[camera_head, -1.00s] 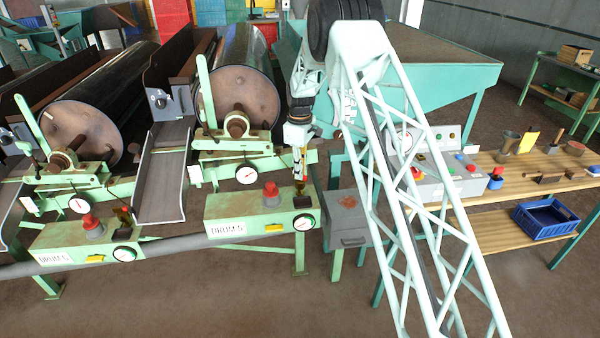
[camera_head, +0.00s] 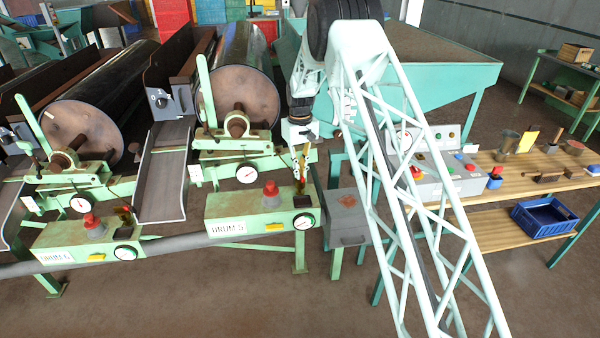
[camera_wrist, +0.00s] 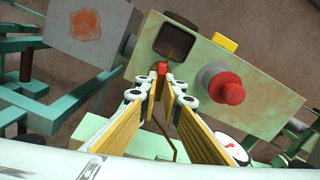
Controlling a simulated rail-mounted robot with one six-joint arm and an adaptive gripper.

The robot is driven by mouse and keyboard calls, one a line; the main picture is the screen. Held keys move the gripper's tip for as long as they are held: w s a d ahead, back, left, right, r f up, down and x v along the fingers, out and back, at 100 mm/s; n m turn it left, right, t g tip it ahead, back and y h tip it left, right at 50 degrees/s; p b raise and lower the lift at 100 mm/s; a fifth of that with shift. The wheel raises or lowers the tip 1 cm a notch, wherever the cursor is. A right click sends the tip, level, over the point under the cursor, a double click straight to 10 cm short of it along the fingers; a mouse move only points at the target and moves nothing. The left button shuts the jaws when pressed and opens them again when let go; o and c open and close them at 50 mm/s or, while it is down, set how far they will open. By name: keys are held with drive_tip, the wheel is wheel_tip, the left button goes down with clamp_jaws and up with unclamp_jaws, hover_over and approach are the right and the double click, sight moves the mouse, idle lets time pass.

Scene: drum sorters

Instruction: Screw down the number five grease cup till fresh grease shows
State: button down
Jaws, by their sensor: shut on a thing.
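The drum five unit is a green box (camera_head: 234,206) with a white label. A red-capped grey fitting (camera_head: 271,195) stands upright on its top; it also shows in the wrist view (camera_wrist: 224,88), apart from my fingers. My gripper (camera_wrist: 162,72) has yellow-faced fingers that close on a small red piece (camera_wrist: 163,67) beside a dark square recess (camera_wrist: 175,40). In the head view my gripper (camera_head: 301,172) is over the right end of the box. The red piece is mostly hidden by the fingers, and I cannot tell whether it belongs to the grease cup.
A dial gauge (camera_head: 304,221) and yellow lever (camera_head: 275,227) are on the box front. A grey box with a rusty patch (camera_head: 347,212) stands close at right. The drum six unit (camera_head: 68,243) is at left. A wooden bench (camera_head: 520,180) stands further right.

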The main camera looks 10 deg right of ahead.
drive_tip(key=shift+m, duration=0.3)
drive_tip(key=c, duration=2.8)
unclamp_jaws()
drive_tip(key=shift+r, duration=0.1)
drive_tip(key=shift+r, duration=5.95)
